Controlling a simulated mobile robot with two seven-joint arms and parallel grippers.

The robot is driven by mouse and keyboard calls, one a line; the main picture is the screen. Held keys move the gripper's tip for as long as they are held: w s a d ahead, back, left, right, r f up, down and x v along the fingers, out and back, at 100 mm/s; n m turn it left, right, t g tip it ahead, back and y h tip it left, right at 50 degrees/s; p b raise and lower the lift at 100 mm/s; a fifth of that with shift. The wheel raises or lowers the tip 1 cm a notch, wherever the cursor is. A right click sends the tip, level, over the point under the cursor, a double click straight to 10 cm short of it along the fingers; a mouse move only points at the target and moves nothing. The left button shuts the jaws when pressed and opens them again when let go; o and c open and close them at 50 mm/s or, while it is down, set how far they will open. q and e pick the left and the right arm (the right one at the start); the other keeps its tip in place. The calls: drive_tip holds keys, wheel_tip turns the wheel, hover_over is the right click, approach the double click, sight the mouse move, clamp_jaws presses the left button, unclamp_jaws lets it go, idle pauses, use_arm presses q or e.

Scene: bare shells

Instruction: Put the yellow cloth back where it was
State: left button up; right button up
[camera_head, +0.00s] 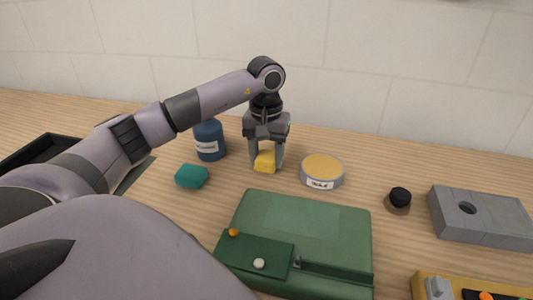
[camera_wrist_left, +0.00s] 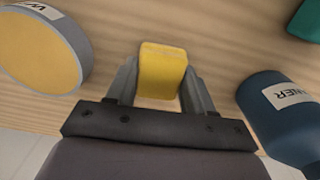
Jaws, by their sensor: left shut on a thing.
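The yellow cloth (camera_head: 265,161) is a small folded block between the fingers of my left gripper (camera_head: 266,162). The gripper points down and is shut on the cloth, at or just above the wooden table; the exact gap cannot be told. In the left wrist view the cloth (camera_wrist_left: 163,70) sits between both fingers (camera_wrist_left: 160,85). My right gripper is in neither view.
A blue labelled bottle (camera_head: 209,140) and teal block (camera_head: 191,176) stand left of the gripper. A round labelled tin (camera_head: 322,170) stands right. A green case (camera_head: 305,225) lies in front. A black knob (camera_head: 399,199), grey block (camera_head: 480,220) and yellow tool box (camera_head: 428,284) are farther right.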

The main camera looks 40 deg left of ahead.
sight(266, 156)
use_arm(q)
drive_tip(key=o, duration=1)
wheel_tip(266, 156, up, 12)
drive_tip(key=p, duration=0.2)
drive_tip(key=shift+r, duration=0.15)
drive_tip(key=shift+s, duration=0.1)
